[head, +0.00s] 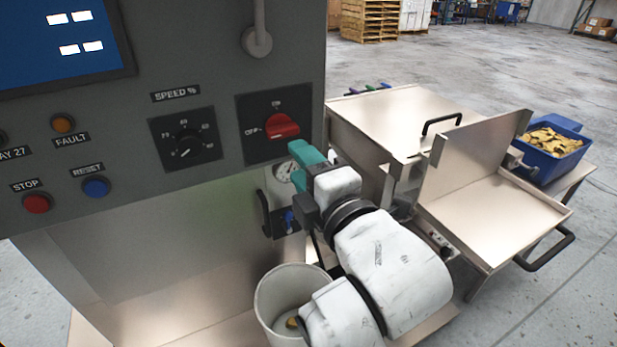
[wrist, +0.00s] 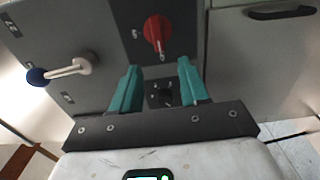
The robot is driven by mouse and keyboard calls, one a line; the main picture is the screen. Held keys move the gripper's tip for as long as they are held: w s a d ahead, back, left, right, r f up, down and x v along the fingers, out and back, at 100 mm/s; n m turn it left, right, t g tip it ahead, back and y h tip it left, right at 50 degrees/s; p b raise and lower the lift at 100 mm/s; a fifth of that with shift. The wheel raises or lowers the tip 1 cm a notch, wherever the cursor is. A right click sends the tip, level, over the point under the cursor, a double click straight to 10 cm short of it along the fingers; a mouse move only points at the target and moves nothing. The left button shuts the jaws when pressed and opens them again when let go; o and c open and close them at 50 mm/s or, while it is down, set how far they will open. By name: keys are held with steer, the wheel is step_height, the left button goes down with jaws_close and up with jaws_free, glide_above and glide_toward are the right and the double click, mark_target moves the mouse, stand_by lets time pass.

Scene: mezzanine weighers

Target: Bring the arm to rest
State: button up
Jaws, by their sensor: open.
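My gripper (head: 304,153) has teal fingers and sits at the end of my white arm, just below the red rotary switch (head: 282,126) on the grey control panel (head: 215,60). In the wrist view my gripper (wrist: 155,88) shows both fingers spread with nothing between them. The red switch (wrist: 158,32) is ahead of the fingers and apart from them. A small black knob lies beyond the gap between the fingers. The head view does not show clearly how far the fingertips are from the panel.
A white bucket (head: 268,308) stands under my arm. A metal cabinet (head: 400,115) with a black handle and an open metal tray (head: 500,215) are at the right. A blue bin (head: 550,165) holds yellowish pieces. Floor behind is open, with pallets (head: 368,20) farther back.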

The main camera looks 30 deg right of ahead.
steer(key=shift+s, duration=0.85)
